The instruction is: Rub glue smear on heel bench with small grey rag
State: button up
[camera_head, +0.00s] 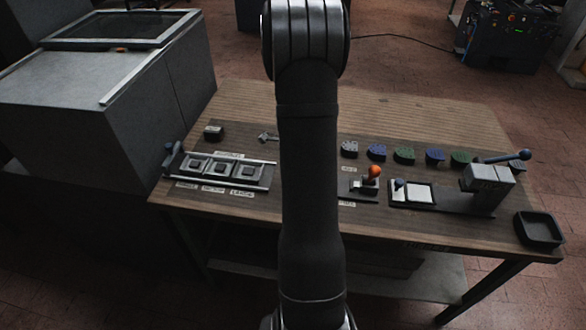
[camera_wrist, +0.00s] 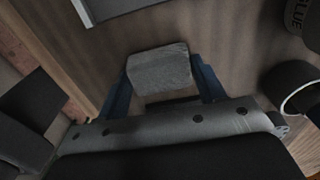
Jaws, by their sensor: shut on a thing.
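In the wrist view my gripper (camera_wrist: 163,82) has its two blue fingers shut on the small grey rag (camera_wrist: 158,68), a folded-looking grey block between them. The rag is over or near the brown wooden surface; I cannot tell whether it touches. The heel bench (camera_head: 440,122) is a wooden table in the head view. My own arm crosses its middle there and hides the gripper, the rag and part of the top. I cannot make out a glue smear in either view.
A dark round container (camera_wrist: 290,82) is at the right of the wrist view, below a dark lettered one. In the head view a slotted fixture (camera_head: 222,170) is left, a lever press (camera_head: 488,182) and black tray (camera_head: 539,229) right, with several coloured heels (camera_head: 404,155) behind.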

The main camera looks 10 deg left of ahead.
jog(key=s, duration=0.3)
jog(key=shift+s, duration=0.15)
jog(key=shift+r, duration=4.05)
jog(key=shift+w+d+n, duration=0.4)
jog(key=shift+d+n, duration=0.05)
jog(key=shift+n, duration=0.15)
jog(key=w+d+n, duration=0.1)
jog(key=d+n, duration=0.2)
jog(key=n, duration=0.1)
jog(key=w+d+n, duration=0.2)
jog(key=n, duration=0.3)
jog(key=w+d+n, duration=0.1)
jog(key=d+n, duration=0.2)
jog(key=n, duration=0.1)
jog(key=shift+w+d+f, duration=0.1)
jog(key=shift+w+d, duration=0.1)
jog(key=shift+d, duration=0.15)
jog(key=shift+w+d+n, duration=0.2)
jog(key=shift+d+n, duration=0.4)
jog(key=shift+n, duration=0.35)
jog(key=shift+w+d+n, duration=0.2)
jog(key=shift+d+n, duration=0.35)
jog(key=shift+n, duration=0.4)
jog(key=shift+a, duration=0.15)
